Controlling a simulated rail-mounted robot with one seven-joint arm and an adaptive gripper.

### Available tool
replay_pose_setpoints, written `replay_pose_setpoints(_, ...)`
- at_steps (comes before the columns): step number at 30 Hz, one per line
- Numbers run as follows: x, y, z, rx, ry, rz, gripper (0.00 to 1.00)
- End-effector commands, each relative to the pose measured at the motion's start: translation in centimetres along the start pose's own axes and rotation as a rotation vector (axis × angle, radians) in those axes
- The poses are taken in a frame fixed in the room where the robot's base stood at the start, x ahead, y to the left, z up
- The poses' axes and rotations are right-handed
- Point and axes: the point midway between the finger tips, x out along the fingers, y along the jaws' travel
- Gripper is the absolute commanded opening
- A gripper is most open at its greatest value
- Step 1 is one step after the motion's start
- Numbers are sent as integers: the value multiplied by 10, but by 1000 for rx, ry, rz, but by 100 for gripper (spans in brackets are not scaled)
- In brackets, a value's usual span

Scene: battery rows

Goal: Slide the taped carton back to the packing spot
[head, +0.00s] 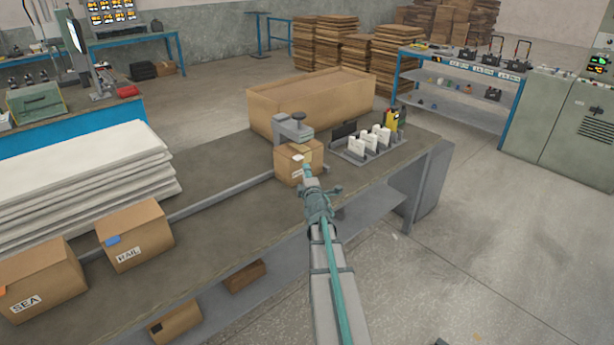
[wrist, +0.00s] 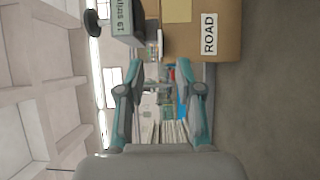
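The small brown carton (head: 290,168) stands on the bench under a grey taping head (head: 293,130). In the wrist view the carton (wrist: 228,45) carries a white ROAD label, and a pale strip or flap shows on its face. My gripper (head: 307,172) is close to the carton's near right side in the head view and hides part of it. In the wrist view my gripper (wrist: 160,70) has its two teal fingers wide apart with nothing held between them. Whether a fingertip touches the carton is unclear. No marked packing spot can be told apart.
Cartons labelled RAIL (head: 136,237) and SEA (head: 42,282) sit at the left of the bench (head: 215,235). A grey rail (head: 220,198) runs toward the taping head. A large open carton (head: 310,102) stands behind; a rack with white items (head: 365,150) is to the right.

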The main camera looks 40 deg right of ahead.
Motion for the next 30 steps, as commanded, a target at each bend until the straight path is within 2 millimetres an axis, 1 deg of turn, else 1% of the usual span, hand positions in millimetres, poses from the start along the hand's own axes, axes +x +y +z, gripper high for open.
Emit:
replay_pose_setpoints(1, 8, 0, 0, 0, 0, 0, 35)
replay_pose_setpoints(5, 27, 1, 0, -1, 0, -1, 35)
replay_pose_setpoints(12, 67, 1, 0, -1, 0, -1, 35)
replay_pose_setpoints(16, 84, 1, 0, 0, 0, -1, 35)
replay_pose_setpoints(21, 96, 0, 0, -1, 0, -1, 35)
replay_pose_setpoints(30, 96, 0, 0, -1, 0, -1, 35)
